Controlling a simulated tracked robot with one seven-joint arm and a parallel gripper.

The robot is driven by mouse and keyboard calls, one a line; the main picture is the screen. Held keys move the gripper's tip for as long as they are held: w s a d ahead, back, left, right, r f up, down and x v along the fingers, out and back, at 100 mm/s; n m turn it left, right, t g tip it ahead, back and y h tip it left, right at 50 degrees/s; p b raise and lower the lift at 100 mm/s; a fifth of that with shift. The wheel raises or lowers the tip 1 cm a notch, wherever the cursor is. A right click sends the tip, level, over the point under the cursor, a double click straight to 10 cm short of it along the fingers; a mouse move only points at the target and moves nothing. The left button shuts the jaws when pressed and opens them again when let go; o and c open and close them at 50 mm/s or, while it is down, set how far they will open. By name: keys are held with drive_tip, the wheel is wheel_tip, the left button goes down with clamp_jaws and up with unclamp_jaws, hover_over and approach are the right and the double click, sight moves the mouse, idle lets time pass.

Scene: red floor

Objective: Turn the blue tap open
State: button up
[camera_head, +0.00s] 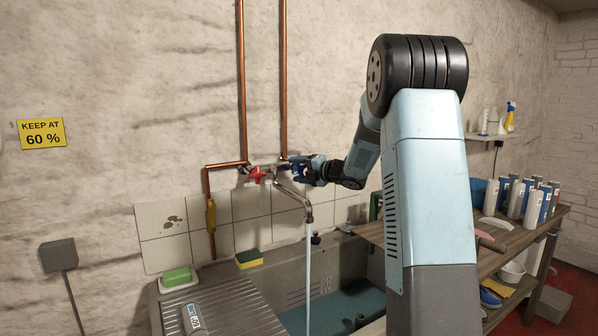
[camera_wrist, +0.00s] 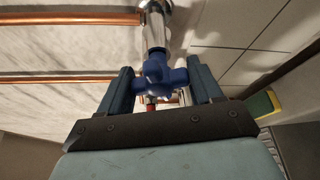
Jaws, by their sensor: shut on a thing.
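The blue tap (camera_wrist: 158,76) is a cross-shaped handle on a chrome stem, large in the wrist view. In the head view the blue tap (camera_head: 297,169) sits at the right of the wall mixer, partly hidden by my gripper (camera_head: 305,169). My gripper (camera_wrist: 163,88) is shut on the blue tap, with one finger on each side of the handle. The red tap (camera_head: 257,175) is at the left of the mixer. Water (camera_head: 308,262) runs from the chrome spout (camera_head: 296,194) into the sink (camera_head: 345,302).
Two copper pipes (camera_head: 241,80) run up the wall. A sponge (camera_head: 249,258) and green soap (camera_head: 177,277) lie on the sink's edge. Several bottles (camera_head: 530,200) stand on the wooden shelf (camera_head: 497,240) at right. A yellow sign (camera_head: 41,133) reads "KEEP AT 60 %".

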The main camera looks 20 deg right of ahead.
drive_tip(key=shift+d+f+n+g+h, duration=0.1)
drive_tip(key=shift+f+n+g+h, duration=0.15)
drive_tip(key=shift+n, duration=0.55)
drive_tip(key=shift+h, duration=0.25)
drive_tip(key=o, duration=0.8)
drive_tip(key=shift+o, duration=1)
drive_tip(key=shift+r, duration=0.15)
drive_tip(key=v, duration=1.3)
drive_tip(key=shift+s+d, duration=0.25)
